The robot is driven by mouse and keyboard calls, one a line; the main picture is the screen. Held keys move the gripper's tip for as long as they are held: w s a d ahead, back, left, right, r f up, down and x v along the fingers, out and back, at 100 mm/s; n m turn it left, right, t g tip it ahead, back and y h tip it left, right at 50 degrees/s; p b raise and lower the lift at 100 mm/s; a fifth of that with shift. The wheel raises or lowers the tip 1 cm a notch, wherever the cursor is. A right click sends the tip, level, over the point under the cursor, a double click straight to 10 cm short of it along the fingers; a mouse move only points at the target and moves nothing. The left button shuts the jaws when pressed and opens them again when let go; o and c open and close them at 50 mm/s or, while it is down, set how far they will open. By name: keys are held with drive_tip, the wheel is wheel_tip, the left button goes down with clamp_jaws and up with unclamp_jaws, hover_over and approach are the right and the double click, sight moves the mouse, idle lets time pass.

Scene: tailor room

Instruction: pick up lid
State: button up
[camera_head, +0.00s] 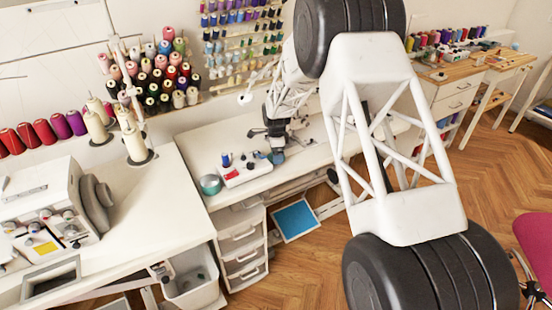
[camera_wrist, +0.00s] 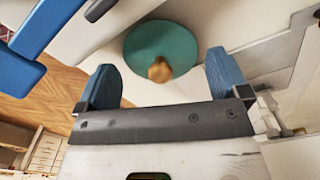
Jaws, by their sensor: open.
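The lid (camera_wrist: 165,42) is a round teal disc with a small brown knob (camera_wrist: 160,70) at its near edge in the wrist view. It lies over a pale surface, beyond my gripper. My gripper (camera_wrist: 163,75) is open, its two blue fingers apart on either side of the knob's line, with nothing held between them. I cannot tell how far above the lid the fingers are. In the head view my gripper (camera_head: 273,143) is low over the white table, small and partly unclear; I cannot make out the lid for certain there.
A round teal container (camera_head: 210,184) and a white tray (camera_head: 245,170) with small red items stand on the white table (camera_head: 190,140), left of my gripper. A sewing machine (camera_head: 45,210) is at the left. Thread spools (camera_head: 150,75) line the wall behind. A blue bar (camera_wrist: 50,25) shows in the wrist view.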

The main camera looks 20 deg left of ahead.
drive_tip(key=shift+f, duration=0.8)
drive_tip(key=c, duration=0.7)
